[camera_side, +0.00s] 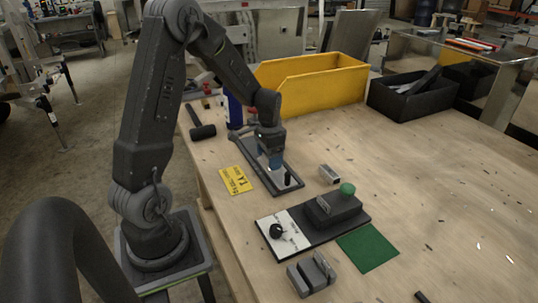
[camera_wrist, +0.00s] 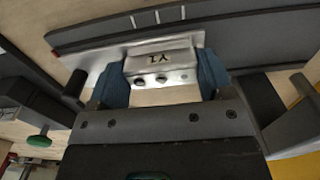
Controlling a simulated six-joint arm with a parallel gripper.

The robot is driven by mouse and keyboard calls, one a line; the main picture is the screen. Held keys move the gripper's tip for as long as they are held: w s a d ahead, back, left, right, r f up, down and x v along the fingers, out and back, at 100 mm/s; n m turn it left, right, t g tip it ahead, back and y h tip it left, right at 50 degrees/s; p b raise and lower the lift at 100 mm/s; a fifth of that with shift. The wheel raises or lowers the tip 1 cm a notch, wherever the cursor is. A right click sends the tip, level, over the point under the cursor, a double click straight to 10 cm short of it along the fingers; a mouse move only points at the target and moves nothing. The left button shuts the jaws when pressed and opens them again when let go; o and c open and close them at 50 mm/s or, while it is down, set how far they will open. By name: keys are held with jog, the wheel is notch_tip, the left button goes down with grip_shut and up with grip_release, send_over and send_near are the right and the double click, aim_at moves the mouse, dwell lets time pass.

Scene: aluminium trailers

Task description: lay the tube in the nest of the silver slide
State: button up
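The silver slide (camera_wrist: 165,62) carries a raised block marked Y1 with two dark holes. It lies in a long dark rail tray (camera_side: 250,160) on the table. My gripper (camera_side: 270,158) is down at the slide. In the wrist view, the blue fingertips of my gripper (camera_wrist: 162,80) press against both sides of the raised block. A short black peg (camera_side: 287,178) stands at the near end of the slide. It also shows in the wrist view (camera_wrist: 75,86). I cannot make out the tube or the nest for certain.
A yellow Y1 label (camera_side: 236,180) lies left of the tray. A black fixture (camera_side: 334,208) with a green knob, a small silver block (camera_side: 329,174), a grey block (camera_side: 312,272) and a green mat (camera_side: 367,248) lie nearer. A yellow bin (camera_side: 315,85) stands behind. The right side is mostly clear.

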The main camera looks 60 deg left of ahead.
jog(key=o, duration=0.5)
jog(key=shift+c, duration=0.2)
notch_tip(320, 180, up, 11)
jog(key=s+d+r+t, duration=0.2)
jog(key=s+d+r, duration=0.2)
jog(key=d+r, duration=0.5)
jog(key=s+d+f+t, duration=0.1)
jog(key=s+d+t, duration=0.2)
jog(key=s+d, duration=0.7)
jog(key=shift+d+t, duration=0.3)
jog(key=shift+d, duration=0.9)
